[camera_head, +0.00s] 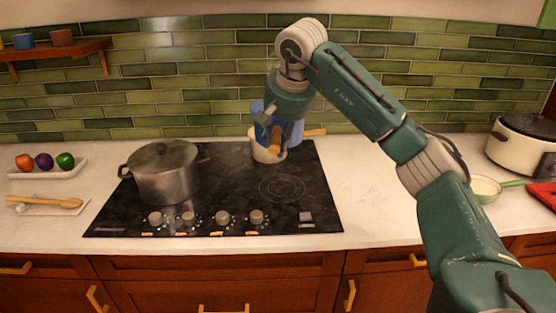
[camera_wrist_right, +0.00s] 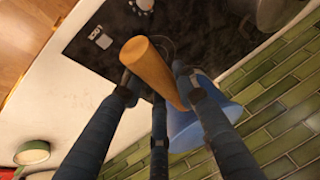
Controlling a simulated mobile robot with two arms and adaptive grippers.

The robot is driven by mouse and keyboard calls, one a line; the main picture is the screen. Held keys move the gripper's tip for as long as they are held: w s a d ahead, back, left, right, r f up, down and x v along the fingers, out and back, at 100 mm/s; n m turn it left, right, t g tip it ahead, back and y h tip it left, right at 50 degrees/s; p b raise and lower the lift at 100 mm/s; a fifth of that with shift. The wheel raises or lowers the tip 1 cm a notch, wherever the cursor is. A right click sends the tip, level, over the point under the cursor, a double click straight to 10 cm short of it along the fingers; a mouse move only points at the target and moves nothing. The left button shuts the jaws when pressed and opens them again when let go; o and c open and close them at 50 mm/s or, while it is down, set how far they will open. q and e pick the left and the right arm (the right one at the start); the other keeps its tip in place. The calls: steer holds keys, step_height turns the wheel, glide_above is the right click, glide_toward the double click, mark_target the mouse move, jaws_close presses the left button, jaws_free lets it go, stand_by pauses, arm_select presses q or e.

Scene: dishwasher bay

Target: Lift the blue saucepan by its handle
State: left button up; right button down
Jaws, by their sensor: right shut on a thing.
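The blue saucepan (camera_head: 294,132) is at the back right of the black cooktop, partly hidden by my right gripper. Its wooden handle (camera_head: 276,137) points toward the front. In the right wrist view, the handle (camera_wrist_right: 148,64) lies between my fingers and the blue body (camera_wrist_right: 190,128) is behind them. My right gripper (camera_head: 268,128) is shut on this handle; it also shows in the right wrist view (camera_wrist_right: 158,82). I cannot tell whether the pan's base touches the cooktop. My left gripper is not in view.
A lidded steel pot (camera_head: 165,175) is on the cooktop's left. A slow cooker (camera_head: 518,150) and a green pan (camera_head: 485,188) are at the right. Green tiles (camera_head: 390,75) rise close behind.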

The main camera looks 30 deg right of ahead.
step_height(320, 180, up, 2)
steer(key=shift+r+p, duration=0.1)
steer(key=shift+p, duration=0.3)
steer(key=shift+r+p, duration=1.15)
steer(key=shift+p, duration=0.4)
